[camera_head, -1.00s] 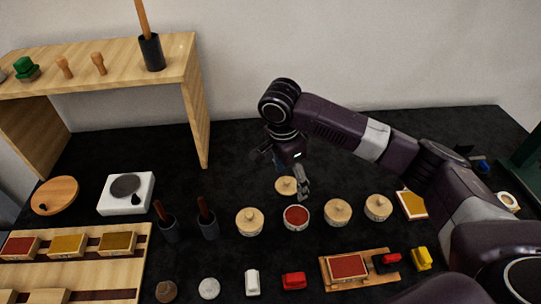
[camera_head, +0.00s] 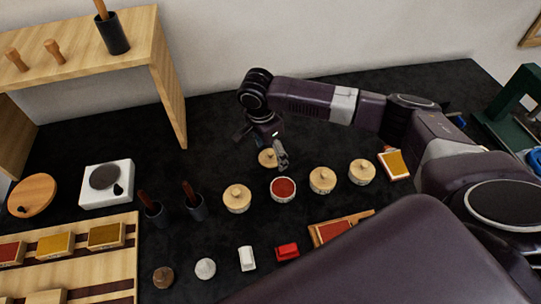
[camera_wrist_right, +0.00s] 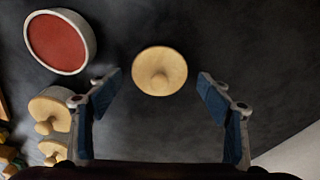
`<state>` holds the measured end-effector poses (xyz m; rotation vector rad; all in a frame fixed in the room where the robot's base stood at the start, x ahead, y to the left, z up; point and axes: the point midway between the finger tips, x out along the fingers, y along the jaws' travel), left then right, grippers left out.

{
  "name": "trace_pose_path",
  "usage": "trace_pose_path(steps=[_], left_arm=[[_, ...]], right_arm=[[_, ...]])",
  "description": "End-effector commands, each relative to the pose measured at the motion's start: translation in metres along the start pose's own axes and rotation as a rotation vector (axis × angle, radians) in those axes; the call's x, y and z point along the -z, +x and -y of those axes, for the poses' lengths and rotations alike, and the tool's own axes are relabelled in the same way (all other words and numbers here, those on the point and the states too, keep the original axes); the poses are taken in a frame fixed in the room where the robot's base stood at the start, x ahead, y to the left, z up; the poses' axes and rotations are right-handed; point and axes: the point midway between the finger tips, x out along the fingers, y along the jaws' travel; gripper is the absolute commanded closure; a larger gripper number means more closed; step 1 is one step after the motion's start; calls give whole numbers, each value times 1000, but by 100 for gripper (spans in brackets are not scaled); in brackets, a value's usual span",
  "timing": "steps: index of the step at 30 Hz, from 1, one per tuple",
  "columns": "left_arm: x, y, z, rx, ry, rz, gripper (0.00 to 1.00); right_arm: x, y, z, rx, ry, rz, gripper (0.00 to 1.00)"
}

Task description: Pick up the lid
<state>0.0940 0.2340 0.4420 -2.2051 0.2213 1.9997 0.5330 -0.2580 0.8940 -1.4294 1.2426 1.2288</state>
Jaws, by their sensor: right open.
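The lid (camera_head: 267,158) is a round pale wooden disc with a small knob, lying on the black table behind the open pot of red (camera_head: 283,189). In the right wrist view the lid (camera_wrist_right: 160,71) lies between and beyond the two fingertips, knob towards the camera. My right gripper (camera_head: 268,153) is above the lid, partly covering it in the head view. In the wrist view the right gripper (camera_wrist_right: 161,82) is open and empty, its blue-padded fingers spread on both sides. The left gripper is not in view.
Lidded pots (camera_head: 237,198), (camera_head: 322,180) and (camera_head: 362,172) stand in a row with the open red pot. Dark cups (camera_head: 196,207) with brown handles stand to the left. A wooden shelf (camera_head: 168,90) stands at the back left.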

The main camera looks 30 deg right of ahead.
Motion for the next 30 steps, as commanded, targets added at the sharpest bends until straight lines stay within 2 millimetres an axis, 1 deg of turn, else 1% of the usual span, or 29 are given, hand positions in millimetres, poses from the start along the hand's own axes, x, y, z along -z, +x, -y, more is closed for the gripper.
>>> trace_pose_path(steps=[5, 15, 24, 28, 30], left_arm=[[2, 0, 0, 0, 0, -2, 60], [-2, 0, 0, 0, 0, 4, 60], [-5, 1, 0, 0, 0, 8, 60], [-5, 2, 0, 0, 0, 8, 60], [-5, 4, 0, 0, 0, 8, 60]], right_arm=[[0, 0, 0, 0, -1, 0, 28], [-1, 0, 0, 0, -1, 1, 65], [0, -2, 0, 1, 0, 1, 65], [1, -10, 0, 1, 0, 1, 65], [2, -18, 1, 2, 0, 2, 65]])
